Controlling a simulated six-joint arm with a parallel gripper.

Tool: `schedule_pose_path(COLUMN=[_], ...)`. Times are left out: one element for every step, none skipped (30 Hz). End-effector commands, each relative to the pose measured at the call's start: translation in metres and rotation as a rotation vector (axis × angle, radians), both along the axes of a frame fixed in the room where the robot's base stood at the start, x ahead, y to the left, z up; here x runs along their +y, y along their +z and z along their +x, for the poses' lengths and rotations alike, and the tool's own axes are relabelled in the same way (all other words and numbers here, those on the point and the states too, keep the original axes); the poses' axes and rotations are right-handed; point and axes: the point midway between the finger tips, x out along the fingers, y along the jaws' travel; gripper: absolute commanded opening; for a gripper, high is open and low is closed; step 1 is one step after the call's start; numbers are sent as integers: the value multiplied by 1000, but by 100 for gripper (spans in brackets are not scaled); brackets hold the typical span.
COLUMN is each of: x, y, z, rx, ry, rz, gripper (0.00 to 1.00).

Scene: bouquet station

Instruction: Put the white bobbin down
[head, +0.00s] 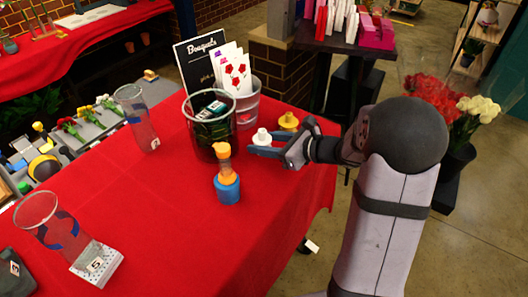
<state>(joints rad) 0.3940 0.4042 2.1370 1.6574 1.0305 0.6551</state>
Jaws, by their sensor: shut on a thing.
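The white bobbin (262,136) is upright between the blue-grey fingers of my gripper (267,150), which is shut on it. The fingers hide its lower part, so I cannot tell whether it touches the red tablecloth (180,225). My arm reaches in from the right. A yellow bobbin (288,121) is just behind and to the right of the white one.
An orange piece (224,165) stands on a blue bobbin (228,189) in front-left of my gripper. A dark glass container (207,145) and a clear one holding cards (246,108) stand behind. Glass vases (140,120) are at left. The front cloth is clear.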

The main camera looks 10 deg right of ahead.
Motion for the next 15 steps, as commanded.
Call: schedule_pose_path(x=[0, 0, 0, 0, 0, 0, 0, 0, 0, 0, 1, 0, 0, 0, 1], y=[-1, -1, -1, -2, -4, -7, -10, -14, -19, -23, -26, -30, -33, -35, -37], z=[0, 0, 0, 0, 0, 0, -1, -1, -1, -1, -1, 0, 0, 0, 0], rx=[-1, -1, -1, 0, 1, 3, 3, 4, 5, 4, 5, 3, 3, 3, 1], ry=[0, 0, 0, 1, 1, 0, 0, -1, 0, 0, 1, 1, -1, -1, 0], rz=[1, 0, 1, 0, 1, 2, 2, 2, 3, 2, 3, 2, 3, 3, 2], gripper=[20, 20, 20, 20, 20, 20, 20, 20, 20, 20, 20, 20, 20, 20, 20])
